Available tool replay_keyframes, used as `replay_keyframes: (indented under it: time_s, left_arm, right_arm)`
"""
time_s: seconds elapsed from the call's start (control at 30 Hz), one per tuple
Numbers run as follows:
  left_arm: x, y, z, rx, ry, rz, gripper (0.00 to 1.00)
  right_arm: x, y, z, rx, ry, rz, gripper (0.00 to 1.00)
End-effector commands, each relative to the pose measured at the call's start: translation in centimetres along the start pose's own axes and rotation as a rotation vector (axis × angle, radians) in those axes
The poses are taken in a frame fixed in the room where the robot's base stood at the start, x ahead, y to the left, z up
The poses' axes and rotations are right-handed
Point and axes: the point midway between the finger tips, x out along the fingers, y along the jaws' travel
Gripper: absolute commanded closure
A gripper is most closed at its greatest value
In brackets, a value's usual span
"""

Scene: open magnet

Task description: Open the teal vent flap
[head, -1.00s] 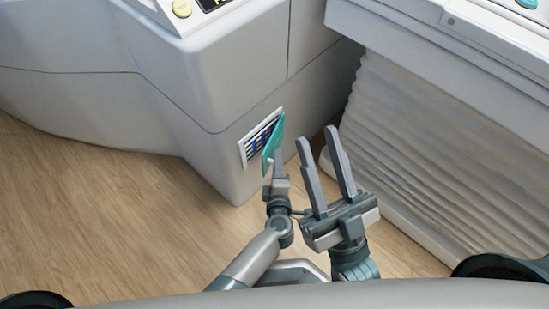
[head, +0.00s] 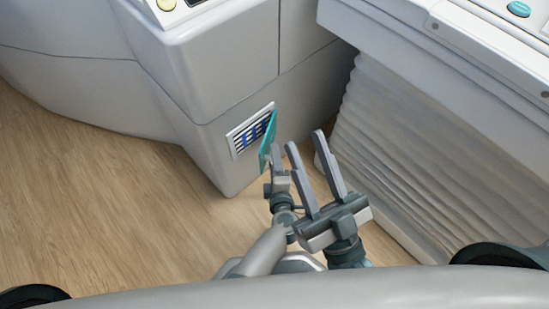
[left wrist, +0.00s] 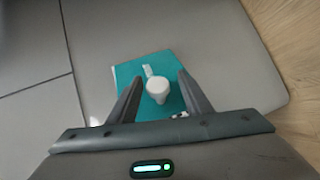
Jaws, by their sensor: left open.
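The teal vent flap (head: 266,146) stands swung out from the right side of a white-framed vent (head: 236,146) low on the grey machine. Dark slats and blue strips show in the uncovered opening. In the left wrist view, the flap (left wrist: 128,74) faces the camera with a white knob (left wrist: 157,88) on it. My left gripper (left wrist: 157,82) is open, with one finger on each side of the knob; finger contact cannot be told. In the head view my left gripper (head: 276,150) is beside the flap, partly edge-on. My right gripper (head: 305,139) is open and empty, to the right.
The grey machine body (head: 215,75) rises behind the vent. A pleated white skirt (head: 410,150) under a table stands close on the right of my right gripper. The wooden floor (head: 90,200) is clear on the left.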

Motion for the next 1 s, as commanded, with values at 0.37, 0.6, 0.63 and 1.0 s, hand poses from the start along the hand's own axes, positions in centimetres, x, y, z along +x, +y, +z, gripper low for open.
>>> replay_keyframes:
  time_s: [0.37, 0.6, 0.63, 1.0]
  left_arm:
    - [-0.3, 0.2, 0.0, -0.001, 0.000, 0.003, 0.56]
    - [-2.9, 0.2, 0.0, -0.001, 0.000, 0.000, 0.56]
    - [-3.2, 0.2, 0.0, 0.000, 0.000, 0.001, 0.56]
    - [-7.2, 0.1, 0.0, -0.001, 0.000, 0.001, 0.56]
  right_arm:
    - [0.1, 0.0, 0.0, 0.001, -0.004, 0.004, 0.69]
    - [-0.5, -0.4, 1.2, 0.011, -0.090, 0.006, 0.69]
    - [-0.8, -0.4, 1.9, 0.014, -0.121, 0.005, 0.69]
    - [-0.9, 0.5, 5.0, 0.012, -0.285, 0.017, 0.69]
